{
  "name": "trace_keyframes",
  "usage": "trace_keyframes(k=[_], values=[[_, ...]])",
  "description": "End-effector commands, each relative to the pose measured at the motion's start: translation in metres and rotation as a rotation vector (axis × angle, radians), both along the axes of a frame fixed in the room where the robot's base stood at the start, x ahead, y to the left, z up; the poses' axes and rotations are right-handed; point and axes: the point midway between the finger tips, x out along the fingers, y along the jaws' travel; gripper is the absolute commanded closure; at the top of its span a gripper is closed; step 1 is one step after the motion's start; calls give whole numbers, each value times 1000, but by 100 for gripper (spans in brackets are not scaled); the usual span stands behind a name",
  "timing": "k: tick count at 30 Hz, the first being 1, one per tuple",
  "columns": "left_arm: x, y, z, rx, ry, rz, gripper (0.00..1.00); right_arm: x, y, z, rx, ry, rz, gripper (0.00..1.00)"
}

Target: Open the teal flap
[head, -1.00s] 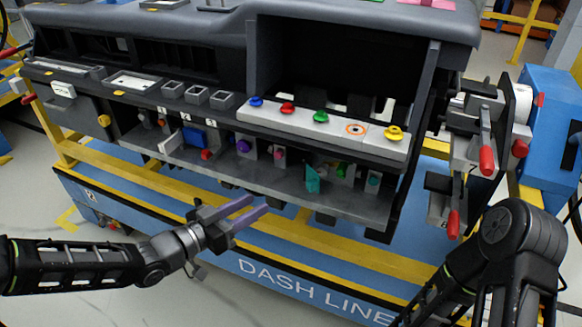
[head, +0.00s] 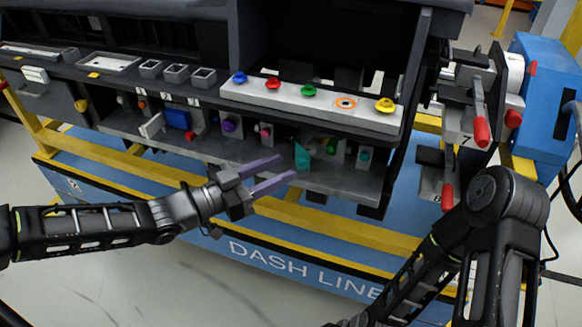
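The teal flap (head: 302,158) is a small upright plate on the lower shelf of the dashboard module, right of centre in the head view. I cannot tell how far it is swung. My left gripper (head: 280,172) has two purple fingers spread apart with nothing between them. Its fingertips are just left of and slightly below the flap in the picture, and I see no contact. My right arm (head: 490,215) is at the lower right. Its gripper is mostly outside the frame at the bottom edge, and its fingers do not show.
On the lower shelf near the flap are a green knob (head: 332,146), a pink knob (head: 265,133), a purple knob (head: 229,124) and a white flap (head: 152,125). A panel (head: 325,104) with coloured knobs overhangs them. Red-handled levers (head: 481,131) stand at the right. The floor in front is clear.

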Motion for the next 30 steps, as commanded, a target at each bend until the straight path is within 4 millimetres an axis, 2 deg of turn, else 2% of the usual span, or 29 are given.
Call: trace_keyframes(k=[3, 7, 17, 30], values=[[10, -16, -2, -2, -1, -4, 62, 0, 0, -10, 0, 0, 0, 64], [17, -27, -1, -1, 0, -2, 62, 0, 0, -13, 0, 0, 0, 64], [19, -29, 0, 1, 2, 0, 62, 0, 0, -13, 0, 0, 0, 64], [19, -29, 0, 0, 1, 0, 98, 0, 0, -13, 0, 0, 0, 64]])
